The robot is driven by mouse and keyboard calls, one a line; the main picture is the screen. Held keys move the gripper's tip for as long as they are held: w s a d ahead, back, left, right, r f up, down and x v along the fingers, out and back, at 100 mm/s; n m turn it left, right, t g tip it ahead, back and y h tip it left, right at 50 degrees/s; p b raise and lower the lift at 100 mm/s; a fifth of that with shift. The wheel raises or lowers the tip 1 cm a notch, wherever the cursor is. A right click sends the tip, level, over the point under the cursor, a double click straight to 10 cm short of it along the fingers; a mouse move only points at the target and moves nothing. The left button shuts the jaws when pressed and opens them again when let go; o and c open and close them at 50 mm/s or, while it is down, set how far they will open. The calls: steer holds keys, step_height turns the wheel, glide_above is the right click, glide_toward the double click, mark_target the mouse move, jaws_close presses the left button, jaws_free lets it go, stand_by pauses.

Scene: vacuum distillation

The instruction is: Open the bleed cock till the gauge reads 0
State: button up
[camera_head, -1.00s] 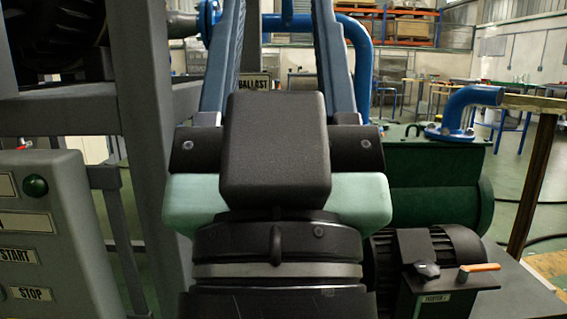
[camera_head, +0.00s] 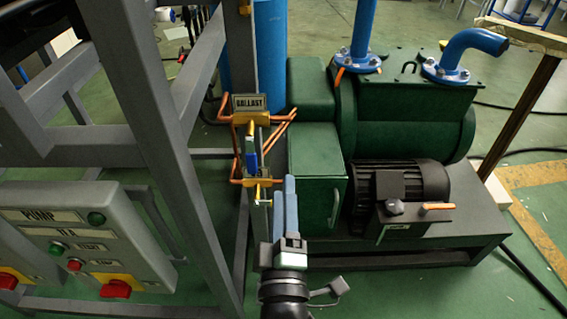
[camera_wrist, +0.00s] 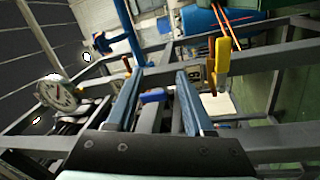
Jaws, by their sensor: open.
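A small blue lever (camera_head: 251,152) sits on the grey post below the BALLAST plate (camera_head: 249,102), with yellow fittings (camera_head: 262,182) beneath it. No label tells me which handle is the bleed cock. My gripper (camera_head: 284,184), with blue fingers, is right of and below this lever. In the wrist view my gripper (camera_wrist: 160,76) is open, its fingers apart. A blue piece (camera_wrist: 153,95) shows between them, seemingly behind; I cannot tell whether they touch it.
Orange pipes (camera_head: 277,138) run around the post close to my gripper. A green pump (camera_head: 405,110) with a black motor (camera_head: 400,184) stands at right. The grey frame (camera_head: 165,130) and pump control panel (camera_head: 85,235) are at left. Open floor lies behind.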

steer(key=s+f+n+g+p, duration=0.1)
steer(key=s+f+n+g, duration=0.15)
steer(key=s+f, duration=0.4)
steer(key=w+f+b, duration=0.1)
steer(key=w, duration=1.3)
steer(key=shift+w+f+n+t+b, duration=0.2)
steer(key=shift+w+n+t+b, duration=0.15)
steer(key=shift+w+n+b, duration=0.1)
steer(key=shift+s, duration=0.1)
jaws_close()
